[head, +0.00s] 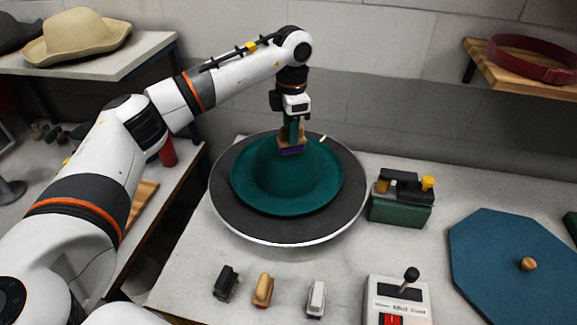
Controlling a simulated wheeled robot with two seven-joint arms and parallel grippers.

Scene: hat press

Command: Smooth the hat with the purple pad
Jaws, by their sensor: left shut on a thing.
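A teal felt hat (258,190) with a wide brim lies on a round dark turntable (228,215) on the work table. My right gripper is not in view.
In front of the turntable stand a black brush (226,282), a tan brush (263,290), a white brush (316,298) and a lever box (398,302). A green box (400,207) and a blue octagonal board (500,255) are at right. Shelves hold a cream hat (75,37) and a red band (530,58).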

